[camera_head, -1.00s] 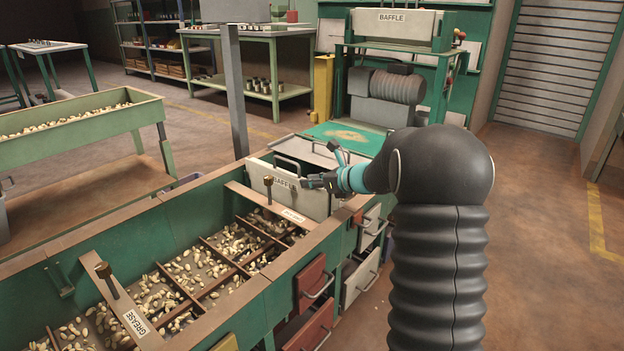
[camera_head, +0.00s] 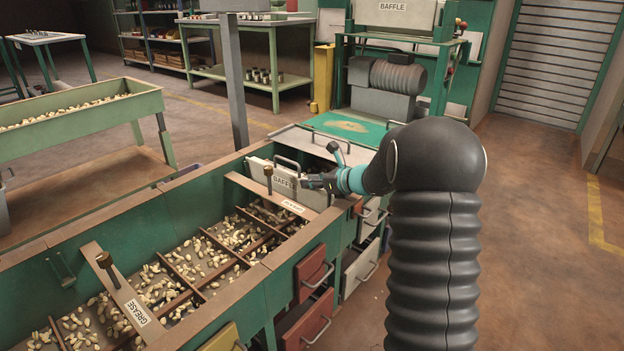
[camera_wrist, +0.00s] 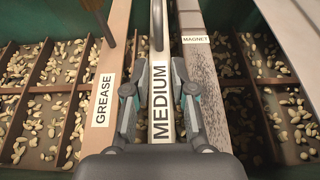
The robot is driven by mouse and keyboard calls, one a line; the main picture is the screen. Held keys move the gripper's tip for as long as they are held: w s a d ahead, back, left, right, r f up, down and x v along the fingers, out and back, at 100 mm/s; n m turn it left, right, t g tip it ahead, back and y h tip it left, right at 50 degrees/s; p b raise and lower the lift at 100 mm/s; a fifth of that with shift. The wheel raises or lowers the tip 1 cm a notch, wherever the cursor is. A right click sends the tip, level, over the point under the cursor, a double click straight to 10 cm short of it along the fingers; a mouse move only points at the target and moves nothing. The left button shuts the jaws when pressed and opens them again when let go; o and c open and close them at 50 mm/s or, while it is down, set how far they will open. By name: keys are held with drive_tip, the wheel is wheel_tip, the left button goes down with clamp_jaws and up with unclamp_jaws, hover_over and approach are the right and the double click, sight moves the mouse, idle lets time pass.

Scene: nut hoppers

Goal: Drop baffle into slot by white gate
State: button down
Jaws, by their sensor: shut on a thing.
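The white baffle (camera_head: 262,172) is a flat upright panel across the green hopper trough, near its far end, its label facing the camera. My gripper (camera_head: 315,181) is at the panel's right end. In the wrist view, the fingers of my gripper (camera_wrist: 160,98) are shut on a narrow white strip marked MEDIUM (camera_wrist: 160,130), seen from above. The panel's lower edge is hidden behind a wooden crossbar (camera_head: 250,190), so I cannot tell how deep it sits. A white drawer-like gate (camera_head: 360,272) with a handle is on the trough's right side, close to that end.
The GREASE crossbar (camera_wrist: 98,100) and speckled MAGNET bar (camera_wrist: 205,80) flank the strip. Nuts lie in divided compartments. Red gates (camera_head: 313,272) and a yellow gate (camera_head: 225,338) line the near side. A grey post (camera_head: 236,90) stands behind the trough.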

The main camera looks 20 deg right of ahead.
drive_tip(key=c, duration=0.9)
unclamp_jaws()
drive_tip(key=shift+f, duration=0.15)
drive_tip(key=v, duration=1.2)
drive_tip(key=shift+p+v, duration=1.75)
drive_tip(key=shift+v, duration=2.8)
